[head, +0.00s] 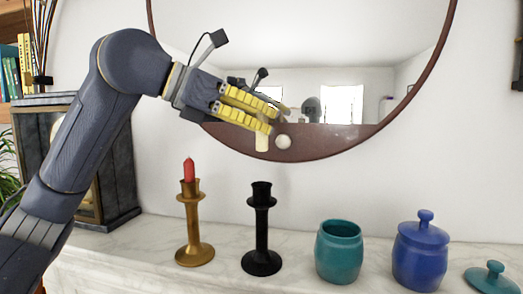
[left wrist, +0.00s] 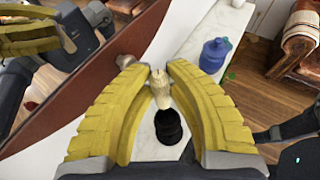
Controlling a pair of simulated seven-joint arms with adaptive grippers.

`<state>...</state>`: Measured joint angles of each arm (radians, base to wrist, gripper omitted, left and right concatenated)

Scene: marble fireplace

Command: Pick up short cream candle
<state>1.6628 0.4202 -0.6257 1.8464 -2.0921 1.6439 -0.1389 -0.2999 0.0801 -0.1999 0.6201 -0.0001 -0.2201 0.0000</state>
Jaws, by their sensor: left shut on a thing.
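My left gripper (head: 274,119), with yellow ridged fingers, is shut on the short cream candle (head: 262,143). The candle hangs below the fingers in front of the mirror, high above the black candlestick (head: 261,228) and apart from it. The candlestick stands upright on the mantel with an empty top. In the left wrist view the candle (left wrist: 159,93) shows between the fingertips of the left gripper (left wrist: 155,68), and the black candlestick (left wrist: 168,126) appears beyond it. The fingers hide part of the candle. My right gripper is not in view.
A gold candlestick (head: 193,229) with a red candle (head: 189,171) stands left. A teal jar (head: 339,252), a blue lidded jar (head: 420,252) and a teal lid (head: 490,278) are right. The round mirror (head: 300,151) is close behind the gripper. A pale round knob (head: 283,142) shows beside the candle.

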